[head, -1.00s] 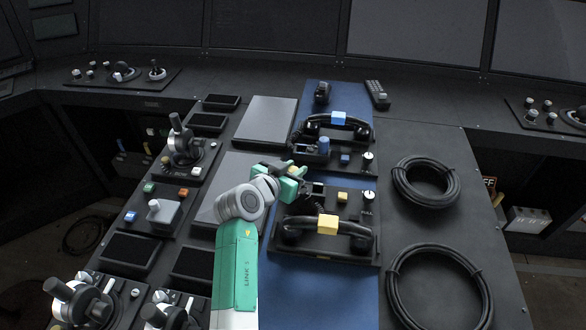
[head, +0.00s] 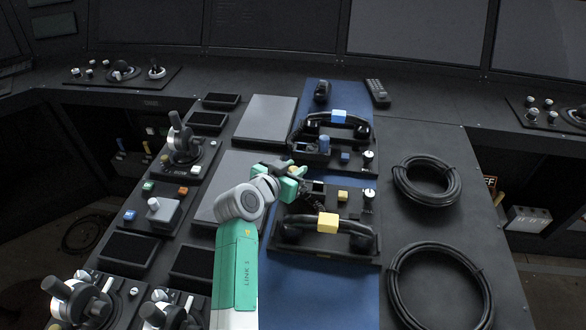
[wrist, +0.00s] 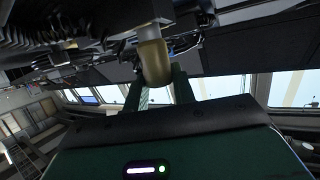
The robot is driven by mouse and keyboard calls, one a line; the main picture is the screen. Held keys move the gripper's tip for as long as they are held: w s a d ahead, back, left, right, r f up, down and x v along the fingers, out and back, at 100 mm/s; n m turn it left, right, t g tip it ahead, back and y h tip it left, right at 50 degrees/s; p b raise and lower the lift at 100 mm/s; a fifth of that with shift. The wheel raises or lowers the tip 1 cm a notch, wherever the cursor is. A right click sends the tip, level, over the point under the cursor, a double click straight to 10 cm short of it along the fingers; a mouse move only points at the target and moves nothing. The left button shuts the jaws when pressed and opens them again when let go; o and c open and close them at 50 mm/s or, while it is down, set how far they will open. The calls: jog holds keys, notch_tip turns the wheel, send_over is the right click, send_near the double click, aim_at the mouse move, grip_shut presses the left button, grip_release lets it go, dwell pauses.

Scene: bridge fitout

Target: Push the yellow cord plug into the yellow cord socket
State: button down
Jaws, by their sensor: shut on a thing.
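My gripper (head: 298,173) is over the lower telephone unit on the blue strip, at its upper left part. In the wrist view the fingers (wrist: 160,88) are shut on the yellow cord plug (wrist: 153,62), a dull yellow cylinder with a pale collar at its upper end. The collar reaches up to dark equipment; whether it touches or enters anything there I cannot tell. In the head view only a small bit of yellow shows at the fingers. A yellow block (head: 342,196) sits on the unit, right of the gripper. The socket opening cannot be made out.
The yellow-banded handset (head: 328,224) lies just below the gripper. A blue-banded handset (head: 338,119) and blue plug (head: 324,144) are on the unit above. Black cable coils (head: 426,181) lie to the right. A grey flat panel (head: 265,122) is up and left.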

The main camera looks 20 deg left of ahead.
jog(key=shift+f+b, duration=0.55)
jog(key=shift+f, duration=0.1)
jog(key=shift+f, duration=0.1)
jog(key=c, duration=1.1)
grip_release()
jog(key=shift+s+r+p, duration=0.25)
jog(key=shift+r+p, duration=0.15)
jog(key=shift+p, duration=0.05)
jog(key=p+v, duration=0.4)
jog(key=v, duration=0.2)
jog(key=shift+s+a+p, duration=0.1)
jog(key=shift+s+p, duration=0.05)
jog(key=shift+p, duration=0.15)
jog(key=shift+s, duration=0.5)
